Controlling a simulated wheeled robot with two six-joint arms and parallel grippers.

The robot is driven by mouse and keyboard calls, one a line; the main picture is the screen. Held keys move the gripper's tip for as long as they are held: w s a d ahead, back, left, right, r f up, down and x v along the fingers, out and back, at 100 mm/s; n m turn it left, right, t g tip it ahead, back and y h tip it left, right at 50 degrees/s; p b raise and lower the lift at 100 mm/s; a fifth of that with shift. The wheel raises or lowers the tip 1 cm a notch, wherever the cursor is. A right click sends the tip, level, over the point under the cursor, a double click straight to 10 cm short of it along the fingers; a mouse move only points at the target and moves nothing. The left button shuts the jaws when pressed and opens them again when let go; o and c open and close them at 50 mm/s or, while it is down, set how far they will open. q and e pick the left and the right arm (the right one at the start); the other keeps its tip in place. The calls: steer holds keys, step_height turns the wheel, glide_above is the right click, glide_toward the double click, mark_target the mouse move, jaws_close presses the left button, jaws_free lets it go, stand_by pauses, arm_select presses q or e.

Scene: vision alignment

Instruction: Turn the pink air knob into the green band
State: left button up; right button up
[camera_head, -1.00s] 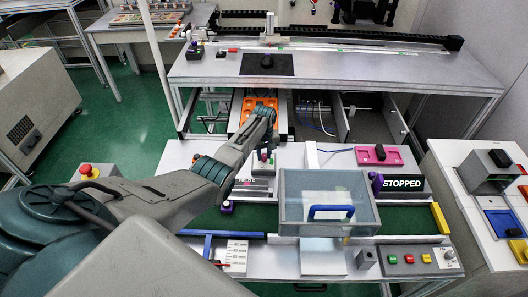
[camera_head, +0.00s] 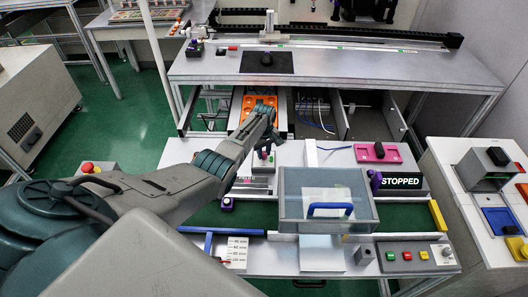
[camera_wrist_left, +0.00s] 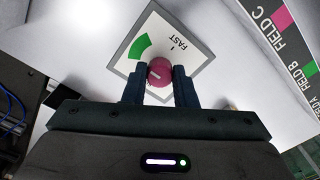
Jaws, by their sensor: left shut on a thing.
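The pink air knob (camera_wrist_left: 159,72) sits on a square white dial plate in the left wrist view. The green band (camera_wrist_left: 141,47) is a curved patch on that plate, up and to the left of the knob. The word FAST is printed up and to the right of it. A pale pointer mark on the knob lies toward its lower left, away from the band. My left gripper (camera_wrist_left: 160,77) is shut on the knob, one dark finger on each side.
A clear lidded box (camera_head: 327,200) with a blue handle stands right of my arm. A pink block (camera_head: 378,153) and a STOPPED sign (camera_head: 402,181) are behind it. A button panel (camera_head: 415,257) is at the front right. A raised grey table (camera_head: 335,80) spans the back.

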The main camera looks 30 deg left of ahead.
mark_target(264, 154)
arm_select(q)
steer(key=shift+w+r, duration=0.1)
steer(key=o, duration=1)
steer(key=shift+r, duration=0.1)
steer(key=shift+r, duration=0.35)
step_height(264, 154, up, 10)
steer(key=b, duration=0.1)
steer(key=shift+b, duration=0.3)
steer(key=shift+f, duration=0.15)
